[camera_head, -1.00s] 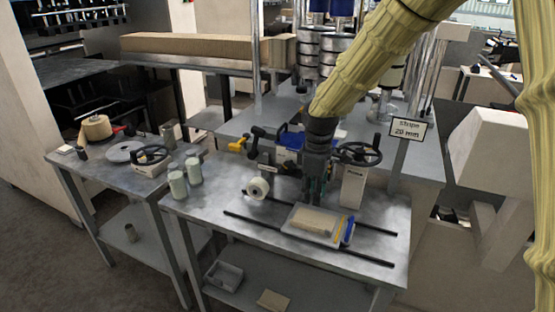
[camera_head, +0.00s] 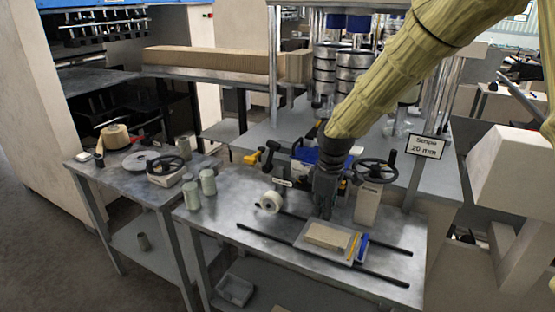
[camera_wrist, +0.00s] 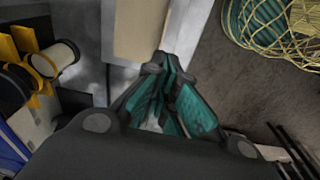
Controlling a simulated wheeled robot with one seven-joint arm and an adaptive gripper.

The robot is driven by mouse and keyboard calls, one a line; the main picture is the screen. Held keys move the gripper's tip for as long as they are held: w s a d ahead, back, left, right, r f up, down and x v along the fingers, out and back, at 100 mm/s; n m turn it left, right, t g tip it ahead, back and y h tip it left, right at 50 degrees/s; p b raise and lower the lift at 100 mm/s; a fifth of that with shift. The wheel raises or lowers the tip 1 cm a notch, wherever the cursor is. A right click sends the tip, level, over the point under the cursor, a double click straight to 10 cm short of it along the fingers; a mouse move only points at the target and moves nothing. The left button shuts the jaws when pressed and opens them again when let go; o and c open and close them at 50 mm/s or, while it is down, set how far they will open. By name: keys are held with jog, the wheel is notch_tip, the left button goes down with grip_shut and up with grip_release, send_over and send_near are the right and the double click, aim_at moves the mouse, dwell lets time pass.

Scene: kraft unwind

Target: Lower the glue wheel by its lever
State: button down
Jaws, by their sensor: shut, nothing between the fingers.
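In the wrist view a cream roll (camera_wrist: 62,57) with black and yellow parts is at the upper left.
A tray (camera_head: 300,243) with a brown block (camera_head: 327,236) and blue and yellow sticks lies just in front of my gripper. A black handwheel (camera_head: 375,171) stands close on the right. Grey canisters (camera_head: 192,193) are at the left. Dark rails (camera_head: 300,262) cross the table.

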jog(key=w+a+f+m+t+y+b, duration=0.3)
jog(key=a+m+t+y, duration=0.15)
jog(key=a, duration=0.25)
jog(key=w+a+f+m+t+y+b, duration=0.3)
jog(key=a+m+b, duration=0.1)
jog(key=a+m, duration=0.25)
jog(key=d+r+m+t+h+b, duration=0.2)
jog(key=r+m+t, duration=0.3)
jog(key=m, duration=0.4)
jog(key=w+d+r+m+t+h+b, duration=0.1)
jog(key=d+r+m+t+b, duration=0.3)
jog(key=m, duration=0.5)
jog(key=d+r+t+h, duration=0.1)
jog(key=t, duration=0.1)
jog(key=shift+w+r+t, duration=0.2)
jog(key=shift+w+t, duration=0.1)
jog(key=shift+t, duration=0.05)
jog(key=shift+w, duration=0.1)
jog(key=p+x, duration=0.1)
jog(key=x, duration=0.9)
jog(key=shift+a, duration=0.15)
jog(key=shift+p, duration=0.3)
jog(key=shift+a+r+n+g+p, duration=0.15)
jog(key=shift+r+n+g+p, duration=0.05)
jog(key=shift+n+g+p, duration=0.2)
